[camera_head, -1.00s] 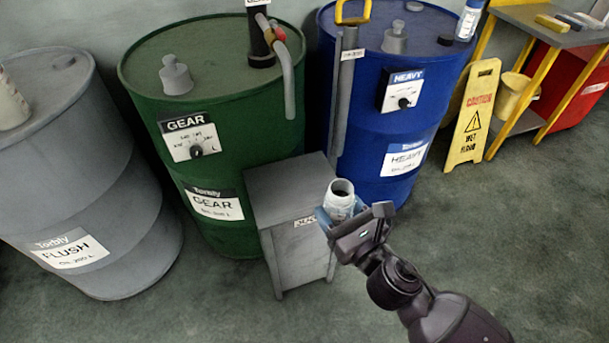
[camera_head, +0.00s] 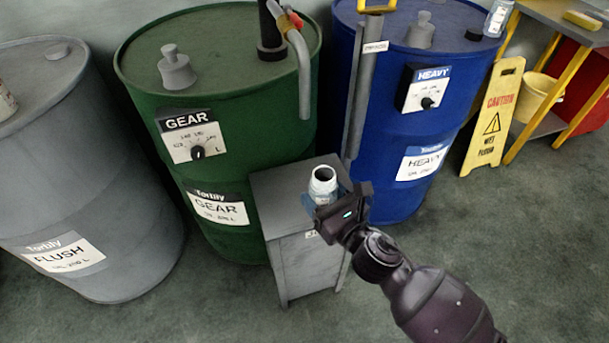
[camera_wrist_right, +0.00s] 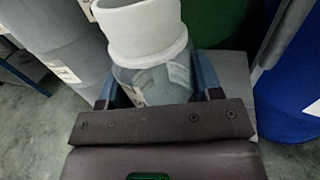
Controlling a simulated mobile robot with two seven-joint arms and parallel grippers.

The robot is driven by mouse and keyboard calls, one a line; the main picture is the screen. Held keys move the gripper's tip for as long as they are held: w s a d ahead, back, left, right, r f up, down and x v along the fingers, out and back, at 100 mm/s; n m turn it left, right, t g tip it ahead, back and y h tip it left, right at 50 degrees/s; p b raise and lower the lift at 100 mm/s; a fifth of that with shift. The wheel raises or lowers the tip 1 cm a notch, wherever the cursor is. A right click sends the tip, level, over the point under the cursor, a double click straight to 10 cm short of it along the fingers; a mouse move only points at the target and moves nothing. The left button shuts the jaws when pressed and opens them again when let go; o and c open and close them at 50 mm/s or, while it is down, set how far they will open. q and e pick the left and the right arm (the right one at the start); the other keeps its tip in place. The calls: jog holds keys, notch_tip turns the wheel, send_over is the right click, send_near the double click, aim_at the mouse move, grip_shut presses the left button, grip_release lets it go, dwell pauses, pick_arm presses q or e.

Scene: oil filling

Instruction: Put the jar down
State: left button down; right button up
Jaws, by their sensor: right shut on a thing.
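The jar (camera_head: 323,182) is clear with a white neck and an open, dark mouth. It is upright at the front right part of the grey stand's top (camera_head: 285,185). My right gripper (camera_head: 322,203) is shut on the jar from the front right. The right wrist view also shows the jar (camera_wrist_right: 150,80) between the blue fingers. The gripper hides the jar's base, so I cannot tell whether it touches the stand. My left gripper is not in view.
The green GEAR drum (camera_head: 230,100) stands behind the stand, its grey spout (camera_head: 304,85) hanging above. The blue HEAVY drum (camera_head: 400,140) is behind right, the grey FLUSH drum (camera_head: 80,150) left. A yellow caution sign (camera_head: 493,120) stands right. The stand's left top is clear.

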jog(key=w+a+b, duration=0.2)
jog(key=w+a, duration=0.2)
jog(key=w, duration=0.7)
jog(key=f+b, duration=0.1)
jog(key=f, duration=0.1)
jog(key=f+b, duration=0.1)
jog(key=f, duration=0.1)
jog(key=f+b, duration=0.1)
jog(key=f, duration=0.1)
jog(key=shift+s+d+f, duration=0.25)
jog(key=shift+s+f, duration=0.1)
jog(key=shift+w+f+b, duration=0.25)
jog(key=shift+f+b, duration=0.15)
jog(key=shift+b, duration=0.05)
jog(key=shift+w+r, duration=0.1)
jog(key=shift+r, duration=0.15)
jog(key=shift+f, duration=0.15)
jog(key=o, duration=0.9)
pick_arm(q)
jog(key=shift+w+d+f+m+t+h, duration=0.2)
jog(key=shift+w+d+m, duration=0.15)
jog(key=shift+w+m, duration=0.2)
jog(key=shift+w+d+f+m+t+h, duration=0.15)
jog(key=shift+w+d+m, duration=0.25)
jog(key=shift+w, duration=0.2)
